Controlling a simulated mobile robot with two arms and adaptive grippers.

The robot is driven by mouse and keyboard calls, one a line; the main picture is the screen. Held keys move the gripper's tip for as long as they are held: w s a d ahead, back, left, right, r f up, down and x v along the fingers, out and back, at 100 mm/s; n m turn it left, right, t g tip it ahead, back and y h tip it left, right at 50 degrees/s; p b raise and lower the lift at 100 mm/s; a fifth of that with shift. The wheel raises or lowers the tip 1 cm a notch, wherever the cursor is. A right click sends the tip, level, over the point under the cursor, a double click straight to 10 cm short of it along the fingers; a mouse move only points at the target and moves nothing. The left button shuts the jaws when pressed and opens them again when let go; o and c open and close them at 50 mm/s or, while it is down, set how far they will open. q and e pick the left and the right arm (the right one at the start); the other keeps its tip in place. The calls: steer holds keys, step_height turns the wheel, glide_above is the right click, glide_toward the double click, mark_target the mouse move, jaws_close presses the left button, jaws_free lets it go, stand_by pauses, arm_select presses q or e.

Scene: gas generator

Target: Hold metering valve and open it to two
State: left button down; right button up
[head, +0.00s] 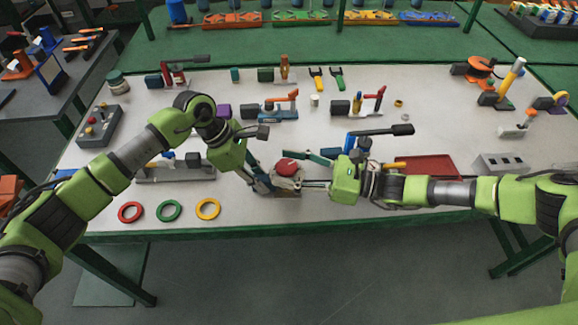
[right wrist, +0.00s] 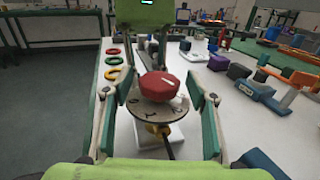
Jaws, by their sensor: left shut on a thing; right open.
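The metering valve has a round red knob (right wrist: 159,86) above a grey dial plate (right wrist: 134,108) with dark numbers. A white mark shows on the knob's right side; the exact setting is hard to read. In the head view the red knob (head: 287,167) is near the table's front edge. My left gripper (head: 263,184) is shut on the valve's lower part, from the knob's left; its exact contact is partly hidden. My right gripper (head: 306,170) comes from the right and is open. In the right wrist view its fingers (right wrist: 152,90) stand on either side of the knob, apart from it.
Red, green and yellow rings (head: 169,210) lie left of the valve on the table (head: 250,226). A red tray (head: 425,167) and a grey block (head: 502,164) are to the right. Several tools and valves stand farther back.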

steer(key=v, duration=1.2)
